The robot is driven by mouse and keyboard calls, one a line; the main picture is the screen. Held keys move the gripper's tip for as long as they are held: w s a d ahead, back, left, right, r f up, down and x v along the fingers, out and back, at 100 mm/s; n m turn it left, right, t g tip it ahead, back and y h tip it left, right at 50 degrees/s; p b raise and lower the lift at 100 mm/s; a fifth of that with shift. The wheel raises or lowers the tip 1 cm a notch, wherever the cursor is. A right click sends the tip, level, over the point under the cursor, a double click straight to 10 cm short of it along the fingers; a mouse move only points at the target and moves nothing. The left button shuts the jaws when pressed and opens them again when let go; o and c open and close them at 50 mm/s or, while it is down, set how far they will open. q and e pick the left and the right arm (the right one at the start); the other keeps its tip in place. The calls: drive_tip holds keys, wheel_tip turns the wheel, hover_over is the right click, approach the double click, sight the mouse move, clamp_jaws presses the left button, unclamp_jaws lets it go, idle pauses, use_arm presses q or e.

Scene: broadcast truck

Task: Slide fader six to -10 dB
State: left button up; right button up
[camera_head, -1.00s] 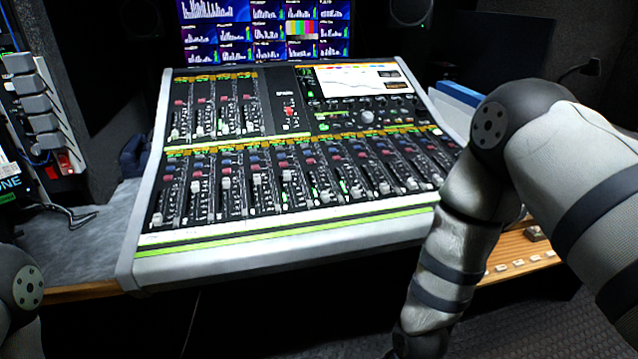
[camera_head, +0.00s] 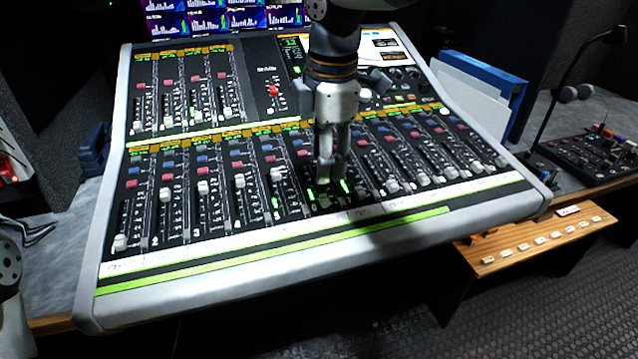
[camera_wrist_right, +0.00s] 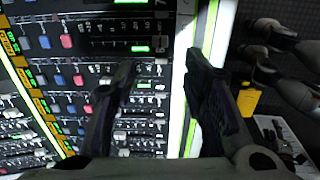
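The mixing console (camera_head: 200,264) fills the middle of the head view, with a long lower row of white-capped faders. Counted from the left, the fifth cap (camera_head: 277,175) shows clearly. The strip that counts as fader six (camera_head: 311,196) has a green-lit button; its cap is hidden or hard to make out by my fingers. My right gripper (camera_head: 330,178) points down over this part of the row. In the right wrist view its fingers (camera_wrist_right: 160,70) stand apart, with console between and beneath them. I cannot tell whether they touch a cap. My left gripper is out of view.
Neighbouring fader caps stand close on both sides, such as one to the right (camera_head: 392,186). A blue binder (camera_head: 500,75) stands right of the console. A desk lamp (camera_head: 575,75) and small mixer (camera_head: 600,155) are farther right. A wooden ledge (camera_head: 540,243) juts out at front right.

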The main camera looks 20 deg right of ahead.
sight(322, 197)
drive_tip(key=f, duration=0.5)
drive_tip(key=w+f, duration=0.1)
drive_tip(key=f, duration=0.2)
drive_tip(key=shift+w+f, duration=0.1)
drive_tip(key=shift+f, duration=0.25)
clamp_jaws()
drive_tip(key=shift+w, duration=0.1)
